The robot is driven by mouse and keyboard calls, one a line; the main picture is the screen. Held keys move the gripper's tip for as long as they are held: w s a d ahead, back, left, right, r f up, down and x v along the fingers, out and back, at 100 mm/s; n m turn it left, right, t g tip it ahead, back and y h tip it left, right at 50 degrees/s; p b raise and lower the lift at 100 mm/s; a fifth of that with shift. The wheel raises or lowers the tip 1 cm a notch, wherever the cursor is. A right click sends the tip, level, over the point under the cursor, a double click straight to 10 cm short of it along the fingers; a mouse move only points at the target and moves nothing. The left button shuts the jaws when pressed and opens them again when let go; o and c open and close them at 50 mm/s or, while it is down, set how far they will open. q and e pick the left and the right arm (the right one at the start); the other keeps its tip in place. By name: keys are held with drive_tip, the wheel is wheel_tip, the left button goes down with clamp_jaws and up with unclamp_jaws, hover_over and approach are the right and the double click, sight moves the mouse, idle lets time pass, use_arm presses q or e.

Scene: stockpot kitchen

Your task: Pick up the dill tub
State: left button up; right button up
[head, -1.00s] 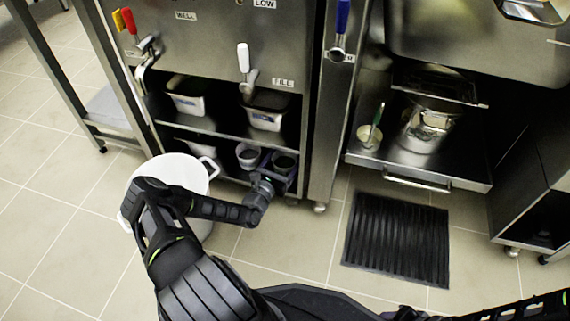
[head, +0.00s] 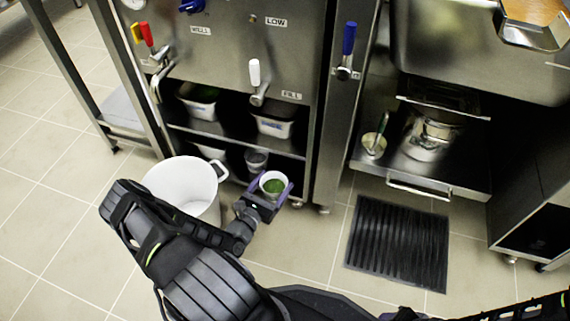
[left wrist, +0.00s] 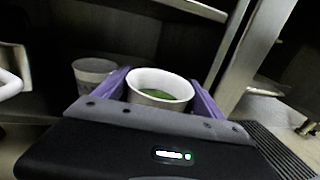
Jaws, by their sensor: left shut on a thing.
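The dill tub (head: 272,184) is a small white round tub with green contents. My left gripper (head: 274,190) is shut on it, with a purple finger on each side, and holds it just in front of the lower shelf opening. The left wrist view shows the tub (left wrist: 160,88) upright between the purple fingers (left wrist: 162,95), its green contents visible inside the rim. My right gripper is not seen; only a part of my dark arm shows at the bottom right.
A grey tub (head: 256,160) remains on the lower shelf behind. A large white pot (head: 187,182) stands left of my gripper. Labelled containers (head: 272,122) sit on the upper shelf. A black ribbed mat (head: 398,243) lies on the floor at right, with clear tile between.

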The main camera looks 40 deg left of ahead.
sight(267, 193)
use_arm(q)
drive_tip(key=s, duration=0.4)
drive_tip(key=s+d, duration=0.1)
drive_tip(key=s, duration=0.1)
drive_tip(key=shift+p, duration=0.4)
drive_tip(key=shift+s, duration=0.1)
idle(0.7)
